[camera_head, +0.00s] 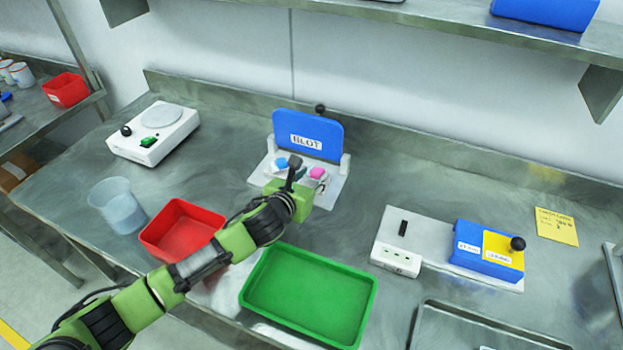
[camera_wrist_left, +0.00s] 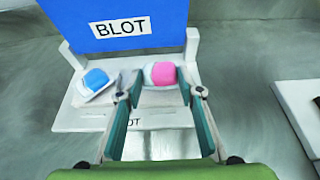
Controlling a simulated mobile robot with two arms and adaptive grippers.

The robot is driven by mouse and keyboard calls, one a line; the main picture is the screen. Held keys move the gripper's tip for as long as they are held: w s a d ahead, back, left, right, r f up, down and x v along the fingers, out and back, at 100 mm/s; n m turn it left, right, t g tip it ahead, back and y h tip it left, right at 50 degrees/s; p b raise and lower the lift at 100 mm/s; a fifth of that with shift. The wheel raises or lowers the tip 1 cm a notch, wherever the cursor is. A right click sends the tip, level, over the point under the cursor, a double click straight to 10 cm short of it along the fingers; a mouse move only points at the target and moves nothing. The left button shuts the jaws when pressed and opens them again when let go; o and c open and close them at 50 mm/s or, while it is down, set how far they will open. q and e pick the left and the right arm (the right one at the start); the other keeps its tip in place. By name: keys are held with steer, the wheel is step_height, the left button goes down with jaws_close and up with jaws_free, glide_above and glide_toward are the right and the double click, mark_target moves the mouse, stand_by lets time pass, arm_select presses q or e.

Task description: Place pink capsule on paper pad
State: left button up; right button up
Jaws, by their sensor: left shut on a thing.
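The pink capsule (camera_wrist_left: 164,74), pink on one side and white on the other, is between the fingertips of my left gripper (camera_wrist_left: 160,77), which is shut on it. In the head view, my left gripper (camera_head: 321,181) and the pink capsule (camera_head: 316,173) are over the right part of the white base of the BLOT station (camera_head: 264,181). I cannot tell whether the capsule touches the base. A blue and white capsule (camera_wrist_left: 96,80) lies to its left on the base. I cannot make out a separate paper pad under the pink capsule. My right gripper is not in view.
The station's blue BLOT lid (camera_head: 308,134) stands open behind the capsules. A red tray (camera_head: 150,240), a green tray (camera_head: 310,300) and a beaker (camera_head: 118,208) stand nearer. A white scale (camera_head: 155,130) is left; a white-and-blue device (camera_head: 487,250) is right.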

arm_select(q)
steer(key=shift+f, duration=0.55)
steer(key=shift+f, duration=0.1)
steer(key=shift+s+f, duration=0.1)
steer(key=shift+f, duration=0.3)
steer(key=o, duration=0.8)
steer(key=shift+f, duration=0.1)
steer(key=shift+r, duration=0.45)
steer(key=v, duration=1.2)
steer(key=shift+r, duration=0.1)
